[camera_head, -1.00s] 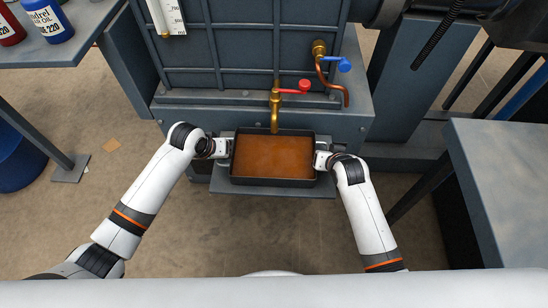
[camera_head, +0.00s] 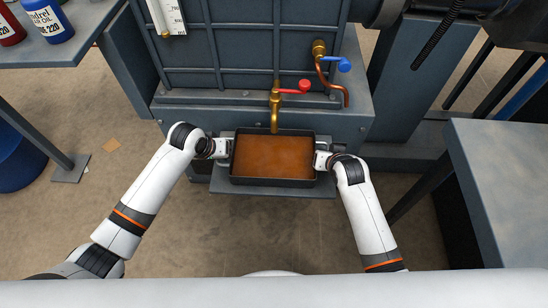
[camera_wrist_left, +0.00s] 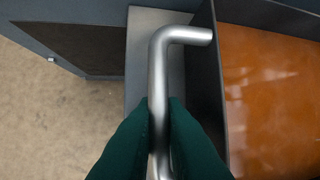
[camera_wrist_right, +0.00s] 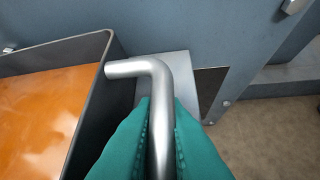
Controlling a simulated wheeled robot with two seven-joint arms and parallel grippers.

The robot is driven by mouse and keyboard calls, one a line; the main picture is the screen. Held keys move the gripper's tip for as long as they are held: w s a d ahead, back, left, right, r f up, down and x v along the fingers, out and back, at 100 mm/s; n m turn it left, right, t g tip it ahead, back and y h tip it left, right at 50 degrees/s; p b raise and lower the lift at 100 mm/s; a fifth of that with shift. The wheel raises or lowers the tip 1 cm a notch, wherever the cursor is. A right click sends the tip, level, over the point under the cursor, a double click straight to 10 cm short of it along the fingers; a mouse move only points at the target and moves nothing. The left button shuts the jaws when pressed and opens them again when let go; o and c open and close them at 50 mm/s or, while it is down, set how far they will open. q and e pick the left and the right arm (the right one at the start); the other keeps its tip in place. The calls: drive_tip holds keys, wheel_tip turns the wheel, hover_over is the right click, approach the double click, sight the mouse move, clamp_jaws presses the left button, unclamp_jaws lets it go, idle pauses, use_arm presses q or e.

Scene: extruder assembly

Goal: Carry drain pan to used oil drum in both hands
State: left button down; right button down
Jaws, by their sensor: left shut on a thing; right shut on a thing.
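The drain pan (camera_head: 272,182) is a dark rectangular tray full of brown-orange oil. It sits level at the shelf under the brass drain tap (camera_head: 275,108); I cannot tell whether it touches the shelf. My left gripper (camera_head: 224,148) is shut on the pan's left handle, a silver bar (camera_wrist_left: 158,85) between green fingers in the left wrist view. My right gripper (camera_head: 321,160) is shut on the right handle, a silver bar (camera_wrist_right: 158,90) in the right wrist view. A blue drum (camera_head: 18,160), partly cut off at the left edge, may be the used oil drum; its label is not visible.
The grey machine housing (camera_head: 190,100) stands right behind the pan. A shelf (camera_head: 270,194) juts out beneath it. A grey table (camera_head: 505,165) is at right. A bench (camera_head: 85,40) with oil bottles is at upper left, its leg by the drum.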

use_arm(q)
drive_tip(key=shift+r, duration=0.1)
use_arm(e)
drive_tip(key=shift+r, duration=0.15)
